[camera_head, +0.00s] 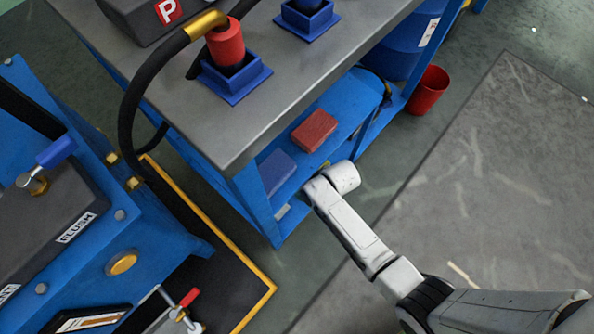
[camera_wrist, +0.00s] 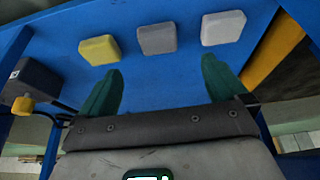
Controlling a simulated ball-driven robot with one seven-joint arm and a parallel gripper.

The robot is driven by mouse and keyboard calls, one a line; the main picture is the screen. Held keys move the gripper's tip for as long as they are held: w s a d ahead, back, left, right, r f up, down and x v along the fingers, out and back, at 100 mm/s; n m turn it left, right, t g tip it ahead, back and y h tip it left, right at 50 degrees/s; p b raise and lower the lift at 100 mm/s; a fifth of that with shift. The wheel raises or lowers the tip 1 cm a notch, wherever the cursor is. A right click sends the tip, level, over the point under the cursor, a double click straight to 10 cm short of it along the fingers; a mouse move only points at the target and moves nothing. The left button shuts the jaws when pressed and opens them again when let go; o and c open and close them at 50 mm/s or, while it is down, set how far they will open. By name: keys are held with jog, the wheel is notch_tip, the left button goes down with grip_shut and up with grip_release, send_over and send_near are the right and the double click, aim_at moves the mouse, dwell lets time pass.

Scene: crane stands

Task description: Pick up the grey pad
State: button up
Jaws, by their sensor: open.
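The grey pad (camera_wrist: 157,38) lies on a blue shelf surface (camera_wrist: 150,80) in the wrist view, in the middle of a row of three pads. My gripper (camera_wrist: 162,66) has its two green fingers spread wide, with nothing between them. The grey pad is just beyond the fingertips, roughly centred between them, and apart from them. In the head view my arm reaches to the blue stand's lower level; the gripper and the grey pad cannot be made out there.
A yellow pad (camera_wrist: 100,49) lies left of the grey pad and a pale, whitish pad (camera_wrist: 222,27) right of it, with small gaps. A dark box (camera_wrist: 35,80) is at the left. In the head view a red block (camera_head: 314,130) and a dark blue block (camera_head: 276,171) sit on the stand's shelf.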

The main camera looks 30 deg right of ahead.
jog(key=b+x, duration=0.7)
jog(key=x, duration=0.3)
jog(key=shift+w+d+f, duration=0.1)
jog(key=shift+w+f, duration=0.15)
jog(key=shift+r, duration=0.1)
jog(key=c, duration=1.2)
jog(key=shift+r, duration=0.4)
jog(key=shift+c, duration=1.1)
jog(key=p+v, duration=0.3)
jog(key=shift+w+a+r, duration=0.15)
jog(key=shift+a+r, duration=0.1)
jog(key=shift+r, duration=0.15)
jog(key=s+a+r+p, duration=0.1)
jog(key=s+r+p, duration=0.7)
jog(key=s, duration=0.5)
jog(key=shift+a+r, duration=0.3)
jog(key=shift+s, duration=0.1)
